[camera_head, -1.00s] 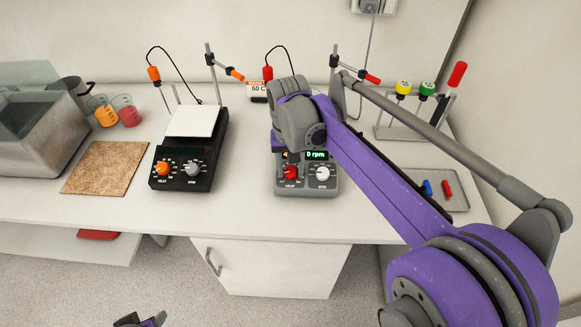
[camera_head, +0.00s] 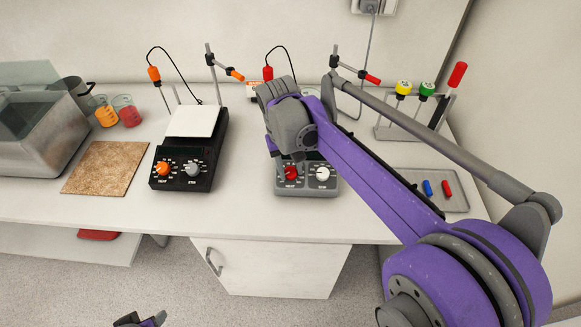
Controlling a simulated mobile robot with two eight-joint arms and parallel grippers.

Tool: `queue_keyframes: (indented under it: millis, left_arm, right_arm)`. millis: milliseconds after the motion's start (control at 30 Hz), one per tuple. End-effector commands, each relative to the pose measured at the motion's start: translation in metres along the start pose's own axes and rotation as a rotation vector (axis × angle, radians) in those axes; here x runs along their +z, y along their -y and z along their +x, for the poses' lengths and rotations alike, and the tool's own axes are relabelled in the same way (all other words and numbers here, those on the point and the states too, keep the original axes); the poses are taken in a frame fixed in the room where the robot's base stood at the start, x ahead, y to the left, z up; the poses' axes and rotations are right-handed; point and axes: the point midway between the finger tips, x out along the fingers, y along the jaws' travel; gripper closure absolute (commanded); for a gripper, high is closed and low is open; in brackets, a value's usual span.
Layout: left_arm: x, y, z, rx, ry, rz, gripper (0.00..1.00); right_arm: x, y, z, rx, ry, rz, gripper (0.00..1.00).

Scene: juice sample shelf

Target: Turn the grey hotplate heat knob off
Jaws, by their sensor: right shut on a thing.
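The grey hotplate (camera_head: 307,190) stands on the bench, with a red heat knob (camera_head: 291,173) at the left of its front panel and a white stir knob (camera_head: 322,174) at the right. My right gripper (camera_head: 283,160) reaches down over the panel's left part and is shut on the red heat knob; the knob's lower part still shows. My arm hides most of the hotplate's top and its display.
A black hotplate (camera_head: 210,165) with an orange heat knob stands to the left. A cork mat (camera_head: 105,167), beakers (camera_head: 127,113) and a metal bath (camera_head: 40,140) lie further left. At the right are a grey tray (camera_head: 455,205) and a rack (camera_head: 385,134).

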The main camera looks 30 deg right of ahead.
Motion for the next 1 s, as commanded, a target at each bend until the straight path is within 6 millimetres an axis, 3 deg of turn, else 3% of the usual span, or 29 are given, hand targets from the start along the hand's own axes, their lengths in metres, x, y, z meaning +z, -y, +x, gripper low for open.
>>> queue_keyframes:
  millis: [400, 967, 1000]
  left_arm:
    - [0.0, 0.0, 0.0, 0.0, 0.0, 0.0, 0.5]
    - [0.0001, 0.0, 0.0001, 0.0, 0.0, 0.0, 0.5]
    - [0.0001, 0.0, 0.0001, 0.0, 0.0, 0.0, 0.5]
  right_arm:
    - [0.0001, 0.0005, 0.0, 0.068, 0.0, -0.208, 1.0]
    - [0.0001, 0.0005, 0.0, 0.079, 0.0, -0.245, 1.0]
    - [0.0001, 0.0005, 0.0, 0.079, 0.0, -0.245, 0.55]
